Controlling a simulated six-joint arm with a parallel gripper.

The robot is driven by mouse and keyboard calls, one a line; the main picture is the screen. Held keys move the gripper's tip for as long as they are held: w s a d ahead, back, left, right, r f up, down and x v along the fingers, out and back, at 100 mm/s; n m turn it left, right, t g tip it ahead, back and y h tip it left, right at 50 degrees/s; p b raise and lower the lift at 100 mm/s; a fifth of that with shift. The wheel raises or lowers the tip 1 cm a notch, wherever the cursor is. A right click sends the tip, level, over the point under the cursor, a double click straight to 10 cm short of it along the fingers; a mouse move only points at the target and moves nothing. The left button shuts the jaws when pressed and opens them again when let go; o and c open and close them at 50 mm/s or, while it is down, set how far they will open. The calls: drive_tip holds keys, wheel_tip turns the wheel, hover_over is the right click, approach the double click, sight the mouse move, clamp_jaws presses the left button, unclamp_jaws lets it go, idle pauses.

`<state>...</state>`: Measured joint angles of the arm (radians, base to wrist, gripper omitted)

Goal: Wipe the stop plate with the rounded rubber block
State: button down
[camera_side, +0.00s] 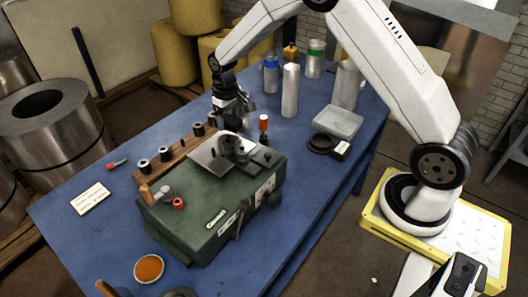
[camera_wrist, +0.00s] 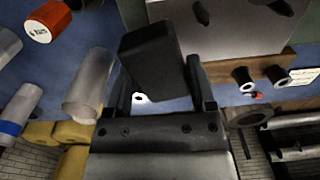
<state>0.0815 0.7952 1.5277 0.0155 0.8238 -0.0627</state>
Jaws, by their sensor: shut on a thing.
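My gripper (camera_side: 233,118) is over the back edge of the green bench machine (camera_side: 200,219). In the wrist view my gripper (camera_wrist: 157,82) is shut on the dark rubber block (camera_wrist: 150,58), which sits tilted between the fingers. In the side view I cannot pick the block out from the dark gripper. A grey metal plate, seemingly the stop plate (camera_side: 207,155), lies on top of the machine. It also shows in the wrist view (camera_wrist: 222,30), with dark marks or holes, beyond and right of the block. The block looks apart from the plate.
A wooden rack with black rollers (camera_side: 165,153) runs along the machine's left. An orange dish (camera_side: 149,268) is in front.

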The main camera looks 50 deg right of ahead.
drive_tip(key=shift+r, duration=2.25)
drive_tip(key=shift+r, duration=1.45)
drive_tip(key=shift+r, duration=0.15)
